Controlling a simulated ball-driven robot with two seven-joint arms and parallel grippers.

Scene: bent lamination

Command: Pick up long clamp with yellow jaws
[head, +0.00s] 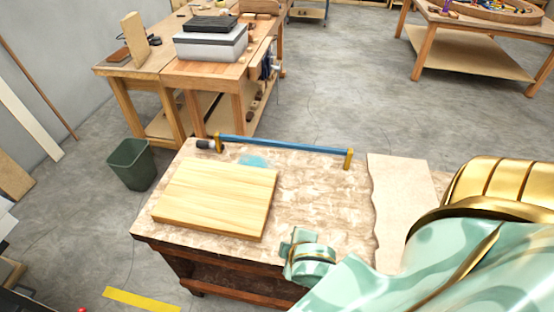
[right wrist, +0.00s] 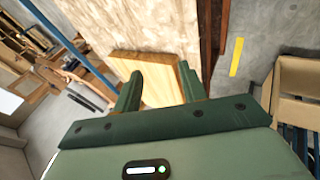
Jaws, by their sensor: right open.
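The long clamp (head: 285,145) has a blue bar, a yellow jaw near each end and a dark handle at its left end. It lies along the far edge of the worktable (head: 320,205). A blue bar, seemingly the clamp's (right wrist: 75,48), crosses the upper left of the right wrist view. My right gripper (right wrist: 160,83) is open, with its two green fingers apart and nothing between them. In the head view my mint-coloured right hand (head: 305,258) is over the table's near edge, well short of the clamp. My left gripper is not in view.
A pale wooden board (head: 217,197) lies on the table between the near edge and the clamp, also seen beyond my fingers in the wrist view (right wrist: 148,66). A blue patch (head: 254,161) shows near the clamp. A green bin (head: 131,165) stands left on the floor.

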